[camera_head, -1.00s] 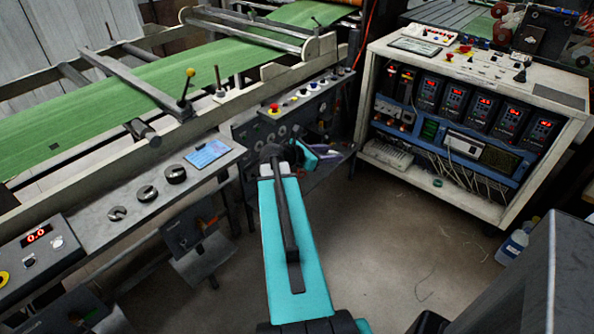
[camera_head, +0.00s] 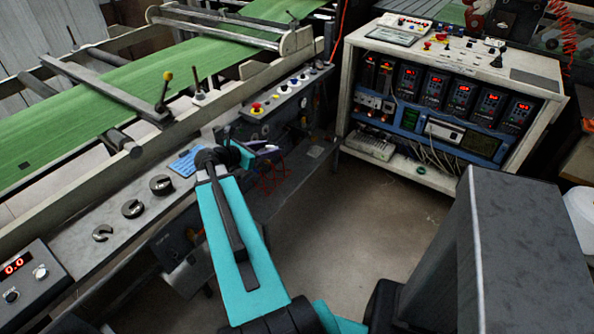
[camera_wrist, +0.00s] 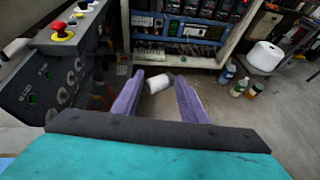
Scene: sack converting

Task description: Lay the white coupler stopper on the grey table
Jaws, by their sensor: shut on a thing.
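The white coupler stopper (camera_wrist: 158,84) is a short white cylinder, lying tilted between the purple fingers of my gripper (camera_wrist: 159,77) in the wrist view. My gripper is shut on it. In the head view my gripper (camera_head: 262,149) is beyond the end of my teal arm, and the stopper cannot be made out there. The grey table (camera_head: 118,237) is the long ledge at the left, in front of the green web machine. My gripper is off to the right of its bare stretch, near its far end.
A white instrument cabinet (camera_head: 350,90) is at the back right. Floor between is clear.

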